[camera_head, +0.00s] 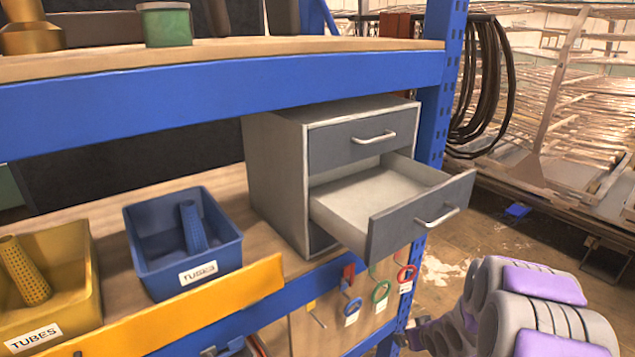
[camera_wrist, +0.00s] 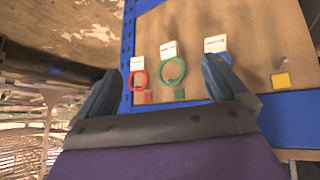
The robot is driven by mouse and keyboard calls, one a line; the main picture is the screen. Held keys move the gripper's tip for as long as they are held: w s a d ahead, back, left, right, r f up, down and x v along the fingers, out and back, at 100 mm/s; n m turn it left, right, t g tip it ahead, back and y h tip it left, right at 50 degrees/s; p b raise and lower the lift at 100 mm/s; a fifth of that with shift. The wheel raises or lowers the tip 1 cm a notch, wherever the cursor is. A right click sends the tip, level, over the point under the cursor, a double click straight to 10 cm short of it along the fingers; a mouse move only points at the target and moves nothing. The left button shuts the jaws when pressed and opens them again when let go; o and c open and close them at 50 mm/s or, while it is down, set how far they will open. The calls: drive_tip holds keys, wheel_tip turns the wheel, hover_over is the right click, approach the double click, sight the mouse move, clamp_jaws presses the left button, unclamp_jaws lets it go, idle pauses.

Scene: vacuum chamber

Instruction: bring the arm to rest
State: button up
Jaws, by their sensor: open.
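My gripper (camera_wrist: 162,82) is open and empty in the wrist view, its two dark fingers spread wide. Beyond the fingers is a wooden board with hanging tags. In the head view my purple and grey arm is at the lower right, beside the shelf. The gripper end (camera_head: 412,336) is low near the shelf's blue post and only partly visible.
A grey cabinet (camera_head: 277,165) stands on the shelf with its middle drawer (camera_head: 405,228) pulled out, empty. A blue bin (camera_head: 168,270) and a yellow bin (camera_head: 82,262) each hold a tube. A wooden board (camera_head: 330,331) with coloured rings hangs below. Floor shows at right.

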drive_tip(key=s+a+r+m+g+h, duration=0.25)
drive_tip(key=s+r+g, duration=0.25)
drive_tip(key=s+r, duration=1)
drive_tip(key=s+a+r+g, duration=0.1)
drive_tip(key=s+a, duration=0.2)
drive_tip(key=s, duration=0.5)
drive_tip(key=s+a+r+g+y, duration=0.1)
drive_tip(key=s+a+r+g, duration=0.1)
drive_tip(key=s, duration=0.6)
drive_tip(key=s+a+r+g+y, duration=0.1)
drive_tip(key=s+a, duration=0.4)
drive_tip(key=s, duration=0.3)
drive_tip(key=shift+s+r, duration=0.2)
drive_tip(key=shift+r, duration=0.2)
drive_tip(key=shift+c, duration=0.5)
